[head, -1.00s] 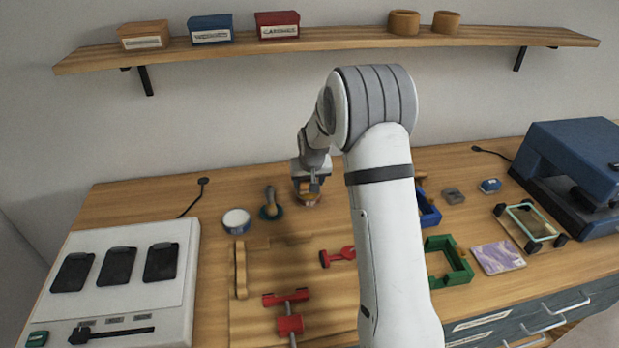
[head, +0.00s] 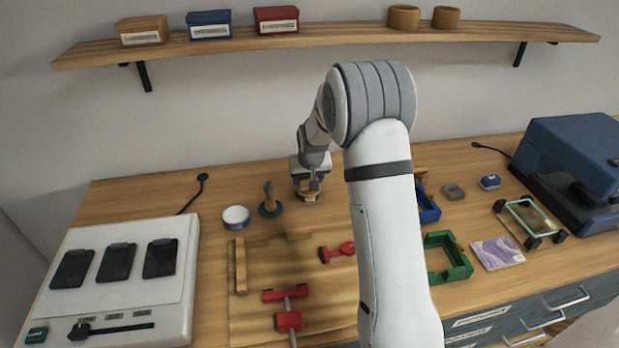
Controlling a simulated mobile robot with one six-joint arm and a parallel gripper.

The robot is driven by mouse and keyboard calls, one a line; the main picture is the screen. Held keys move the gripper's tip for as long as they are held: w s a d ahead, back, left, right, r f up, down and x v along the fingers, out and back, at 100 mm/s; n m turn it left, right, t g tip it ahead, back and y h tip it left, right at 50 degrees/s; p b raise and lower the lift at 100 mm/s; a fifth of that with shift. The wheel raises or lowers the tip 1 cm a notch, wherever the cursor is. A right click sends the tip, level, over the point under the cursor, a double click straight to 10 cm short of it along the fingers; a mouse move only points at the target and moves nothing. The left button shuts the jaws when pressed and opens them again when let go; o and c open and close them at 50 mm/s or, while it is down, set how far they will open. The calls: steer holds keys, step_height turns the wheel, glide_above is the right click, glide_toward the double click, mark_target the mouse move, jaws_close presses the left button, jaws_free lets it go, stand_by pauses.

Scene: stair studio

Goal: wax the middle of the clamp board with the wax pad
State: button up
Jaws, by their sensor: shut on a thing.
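The clamp board (head: 250,311) is a wooden board at the front middle of the bench, with raised wooden strips and red clamps (head: 288,321) on it. My gripper (head: 309,189) is down near the back of the bench, behind the board and apart from it. It is shut on a small tan-brown piece, which I take to be the wax pad (head: 308,197). The gripper and my arm hide part of this piece, and I cannot tell whether it touches the bench. My arm also covers the right side of the board.
A round white tin (head: 236,217) and a knob-handled tool with a teal base (head: 270,205) stand left of my gripper. A white panel (head: 127,285) lies at left. Blue (head: 429,208) and green frames (head: 447,258) lie at right, near a blue machine (head: 575,165). A shelf (head: 330,38) hangs above.

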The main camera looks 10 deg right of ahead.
steer(key=shift+f+b, duration=0.5)
stand_by(1.7)
steer(key=shift+r, duration=0.15)
steer(key=shift+r+p, duration=1.6)
steer(key=shift+r, duration=1.85)
